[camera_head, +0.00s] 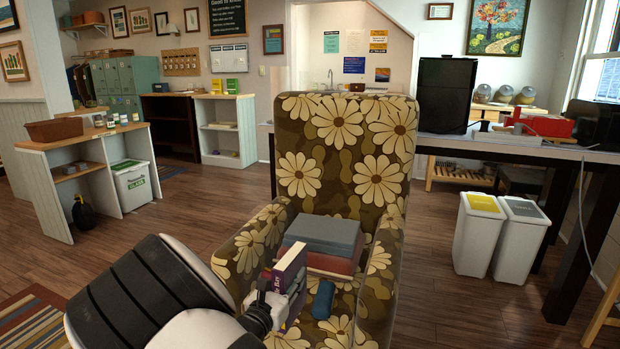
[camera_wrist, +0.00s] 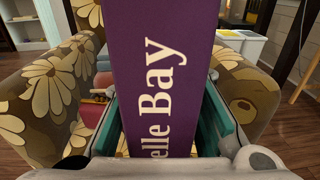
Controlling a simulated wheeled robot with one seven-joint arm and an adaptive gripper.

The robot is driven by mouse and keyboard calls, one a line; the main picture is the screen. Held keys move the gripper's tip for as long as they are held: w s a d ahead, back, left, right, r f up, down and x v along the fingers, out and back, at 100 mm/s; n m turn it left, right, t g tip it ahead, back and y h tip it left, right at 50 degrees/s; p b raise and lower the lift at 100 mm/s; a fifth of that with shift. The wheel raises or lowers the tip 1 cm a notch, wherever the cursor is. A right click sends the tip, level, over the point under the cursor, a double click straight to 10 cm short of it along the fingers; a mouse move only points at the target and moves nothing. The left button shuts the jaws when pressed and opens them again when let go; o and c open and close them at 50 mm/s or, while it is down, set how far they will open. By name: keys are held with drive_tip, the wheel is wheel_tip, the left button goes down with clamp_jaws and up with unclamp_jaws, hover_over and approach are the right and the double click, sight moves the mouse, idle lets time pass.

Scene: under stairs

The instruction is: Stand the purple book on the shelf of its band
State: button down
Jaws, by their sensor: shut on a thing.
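The purple book (camera_head: 291,267) stands roughly upright above the front of a flowered armchair, its cover and pale page edge showing. My gripper (camera_head: 277,297) is shut on its lower part. In the wrist view the book (camera_wrist: 178,60) fills the middle, with white lettering ending in "elle Bay", between the teal finger pads of my gripper (camera_wrist: 165,125). A white shelf unit (camera_head: 221,122) and a dark shelf unit (camera_head: 170,118) stand against the back wall. I cannot make out colour bands on them.
The armchair (camera_head: 298,180) is right in front of me. On its seat lie a grey-blue box (camera_head: 322,235) on a red one (camera_head: 332,264) and a blue roll (camera_head: 323,299). A low counter (camera_head: 75,143) is left, white bins (camera_head: 480,232) right.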

drive_tip(key=s+d+r+m+g+h, duration=0.2)
drive_tip(key=s+d+r+m+h, duration=0.1)
drive_tip(key=s+d, duration=0.75)
drive_tip(key=s+d+r+m+g+h, duration=0.2)
drive_tip(key=s+d+r+g+h, duration=0.15)
drive_tip(key=s+d, duration=0.7)
wheel_tip(320, 180, up, 19)
drive_tip(key=w+d+n+t+y+p, duration=0.2)
drive_tip(key=n+t+y+p, duration=0.2)
drive_tip(key=p, duration=2.3)
drive_tip(key=shift+w+d+f+t+y, duration=0.2)
drive_tip(key=shift+w+d+t+y, duration=0.05)
drive_tip(key=shift+d+t+y, duration=0.25)
drive_tip(key=shift+w+a, duration=0.1)
drive_tip(key=shift+a, duration=0.05)
